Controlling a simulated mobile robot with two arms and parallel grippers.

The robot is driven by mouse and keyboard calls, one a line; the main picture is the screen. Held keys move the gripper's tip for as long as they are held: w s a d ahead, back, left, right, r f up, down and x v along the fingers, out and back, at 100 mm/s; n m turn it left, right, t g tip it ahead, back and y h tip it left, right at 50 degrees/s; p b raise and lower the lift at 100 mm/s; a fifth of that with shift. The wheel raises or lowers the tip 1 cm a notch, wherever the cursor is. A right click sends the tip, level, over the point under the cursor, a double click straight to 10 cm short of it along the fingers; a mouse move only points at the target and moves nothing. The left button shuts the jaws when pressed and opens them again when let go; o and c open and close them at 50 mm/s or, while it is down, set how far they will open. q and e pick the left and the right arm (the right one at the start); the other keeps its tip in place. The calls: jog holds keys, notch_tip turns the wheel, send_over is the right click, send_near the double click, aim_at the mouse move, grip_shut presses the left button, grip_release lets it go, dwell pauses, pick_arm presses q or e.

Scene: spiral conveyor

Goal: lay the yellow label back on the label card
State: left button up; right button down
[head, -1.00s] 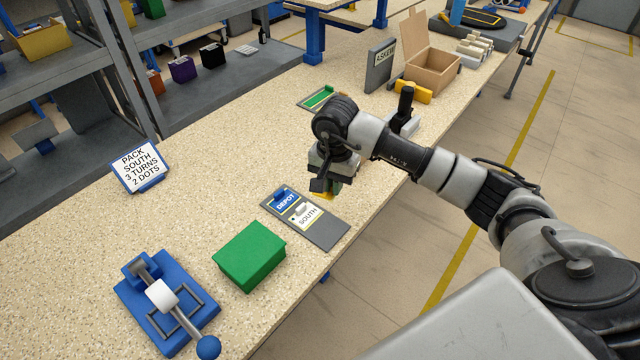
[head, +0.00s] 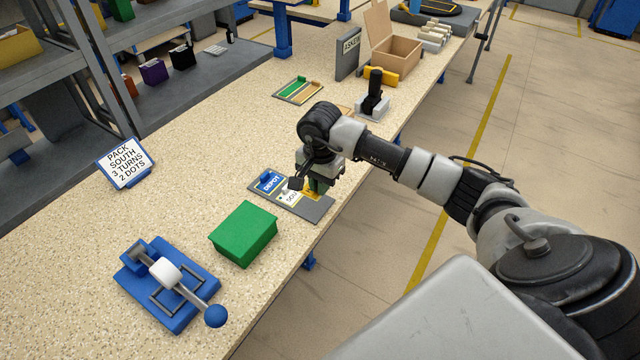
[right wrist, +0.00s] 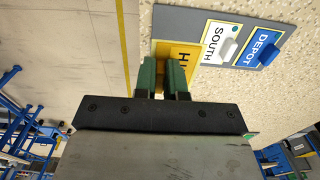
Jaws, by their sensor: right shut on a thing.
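The grey label card (head: 318,213) lies near the table's front edge; it also shows in the right wrist view (right wrist: 168,22). It bears a blue DEPOT label (right wrist: 262,49) and a white SOUTH label (right wrist: 216,42), each with a tab. My right gripper (right wrist: 164,72) is shut on the yellow label (right wrist: 178,52), with its green fingers on either side. The yellow label is over the card's end beside SOUTH, roughly in line with it. I cannot tell whether it touches the card. In the head view, my right gripper (head: 320,186) partly hides it. My left gripper is not in view.
A green box (head: 243,234) and a blue lever device (head: 168,285) stand left of the card. A sign (head: 126,162) stands behind them. Another card (head: 298,90) with coloured strips, a black-handled tool (head: 374,95) and an open carton (head: 396,52) are farther back.

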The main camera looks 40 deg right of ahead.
aim_at(320, 212)
notch_tip(320, 212, down, 2)
jog(key=shift+b, duration=0.6)
notch_tip(320, 212, down, 4)
jog(key=b, duration=0.3)
jog(key=shift+f, duration=0.8)
dwell(0.9)
jog(key=c, duration=1.1)
grip_release()
jog(key=shift+s, duration=0.1)
notch_tip(320, 212, up, 11)
jog(key=b, duration=0.2)
jog(key=shift+b, duration=0.3)
jog(key=shift+f, duration=0.1)
